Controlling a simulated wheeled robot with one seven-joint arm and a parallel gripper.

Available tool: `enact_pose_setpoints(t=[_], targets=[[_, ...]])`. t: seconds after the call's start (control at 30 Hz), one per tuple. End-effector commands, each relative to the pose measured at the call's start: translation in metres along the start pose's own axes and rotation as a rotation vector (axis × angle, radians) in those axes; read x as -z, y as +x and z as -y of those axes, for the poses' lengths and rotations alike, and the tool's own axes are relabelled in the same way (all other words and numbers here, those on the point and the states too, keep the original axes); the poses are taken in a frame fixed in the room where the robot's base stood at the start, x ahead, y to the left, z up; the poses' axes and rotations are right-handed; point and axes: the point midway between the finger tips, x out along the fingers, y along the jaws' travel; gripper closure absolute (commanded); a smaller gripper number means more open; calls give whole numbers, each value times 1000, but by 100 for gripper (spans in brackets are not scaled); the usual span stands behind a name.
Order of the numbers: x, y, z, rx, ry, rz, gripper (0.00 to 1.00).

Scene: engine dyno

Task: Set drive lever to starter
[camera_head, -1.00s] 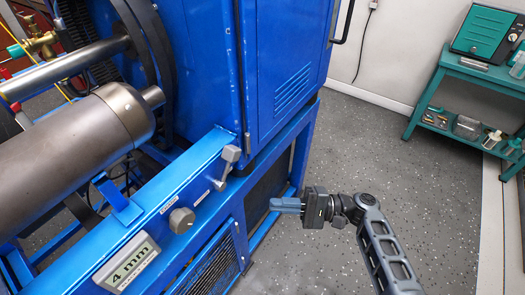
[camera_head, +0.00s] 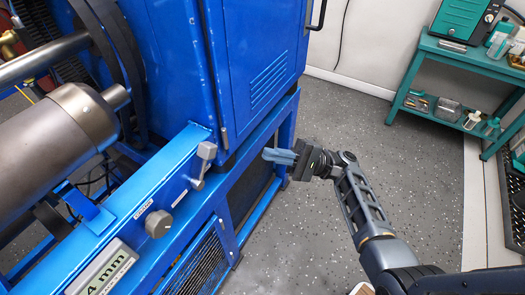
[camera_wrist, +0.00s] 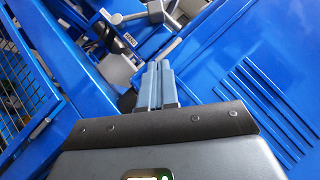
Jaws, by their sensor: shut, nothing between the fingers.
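The drive lever (camera_head: 204,163) is a small grey lever with a blocky head on the blue rail of the machine. It stands roughly upright, its head tilted slightly right. A grey lever-like part with a block end (camera_wrist: 153,10) shows at the top of the wrist view, beyond my fingertips; it looks like the same lever. My gripper (camera_head: 270,155) is to the right of the lever, apart from it, in front of the blue cabinet's lower edge. Its blue-grey fingers (camera_wrist: 157,68) are together with nothing between them. The small labels near the lever are hard to read.
The blue cabinet (camera_head: 262,60) rises behind the lever. A green bench (camera_head: 470,62) stands back right. The speckled floor (camera_head: 350,115) between is clear.

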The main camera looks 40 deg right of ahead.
Motion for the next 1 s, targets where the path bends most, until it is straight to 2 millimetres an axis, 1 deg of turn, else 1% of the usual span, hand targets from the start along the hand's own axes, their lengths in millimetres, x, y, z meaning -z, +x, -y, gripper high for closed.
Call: enact_pose_setpoints(t=[0.1,0.43,0.5,0.63,0.8,1.0], targets=[[-2,23,1,-2,0,3,100],[-2,87,1,-1,2,3,100],[-11,94,1,0,2,1,100],[-22,105,1,-1,1,1,100],[-28,111,0,0,0,0,100],[-29,112,0,0,0,0,100]])
